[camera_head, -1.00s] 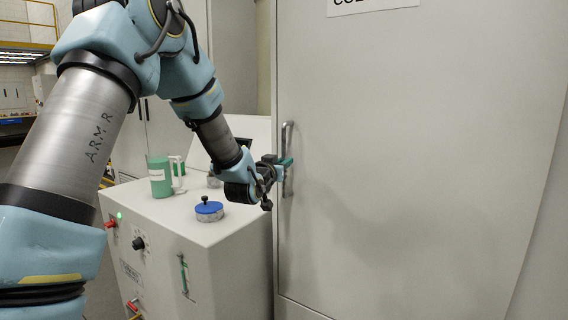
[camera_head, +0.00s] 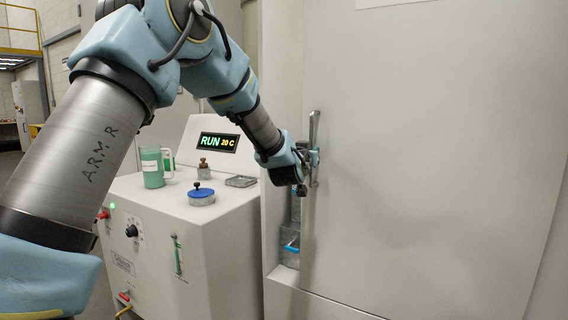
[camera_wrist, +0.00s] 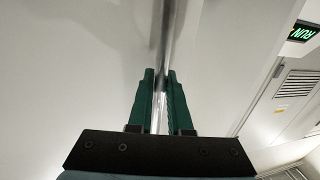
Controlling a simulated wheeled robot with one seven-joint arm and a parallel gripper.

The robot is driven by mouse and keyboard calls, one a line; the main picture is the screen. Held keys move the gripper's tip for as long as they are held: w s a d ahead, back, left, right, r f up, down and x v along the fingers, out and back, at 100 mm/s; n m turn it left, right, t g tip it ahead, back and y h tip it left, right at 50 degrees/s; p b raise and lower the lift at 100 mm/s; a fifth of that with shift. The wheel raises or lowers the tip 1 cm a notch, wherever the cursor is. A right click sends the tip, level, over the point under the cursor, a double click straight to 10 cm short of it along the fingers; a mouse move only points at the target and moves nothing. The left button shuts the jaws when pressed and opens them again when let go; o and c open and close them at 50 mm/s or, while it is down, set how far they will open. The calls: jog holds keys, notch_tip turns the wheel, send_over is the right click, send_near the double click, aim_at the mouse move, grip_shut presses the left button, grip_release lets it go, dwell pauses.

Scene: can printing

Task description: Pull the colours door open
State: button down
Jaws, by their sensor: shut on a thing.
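The colours door (camera_head: 430,160) is a large pale grey panel filling the right of the head view, with a white label at its top that is cut off. It stands ajar, with a gap along its left edge. Its vertical metal handle (camera_head: 313,135) is near that edge; the handle also shows in the wrist view (camera_wrist: 166,35). My gripper (camera_head: 312,158) is shut on the handle, with its green fingers (camera_wrist: 160,95) on either side of the bar. Through the gap, grey containers and a blue-edged item (camera_head: 292,246) show inside, partly hidden by the door.
A white machine (camera_head: 200,235) stands left of the cabinet, with a lit display (camera_head: 218,142) reading RUN 20 C. On it are a green mug (camera_head: 153,170), a blue-lidded dish (camera_head: 201,194), a small brown-topped jar (camera_head: 203,170) and a flat tray (camera_head: 240,181).

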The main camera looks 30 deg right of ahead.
jog(key=s+d+p, duration=0.1)
jog(key=s+d, duration=0.5)
jog(key=s, duration=0.4)
jog(key=s+d+p, duration=0.1)
jog(key=s+d, duration=0.5)
jog(key=s, duration=0.5)
jog(key=s+d+p, duration=0.1)
jog(key=s+d, duration=0.4)
jog(key=s, duration=0.6)
jog(key=shift+s+d, duration=0.15)
jog(key=shift+d, duration=0.25)
jog(key=c, duration=0.8)
grip_release()
jog(key=shift+c, duration=0.2)
jog(key=b+v, duration=0.3)
jog(key=v, duration=0.7)
jog(key=shift+s+a, duration=0.25)
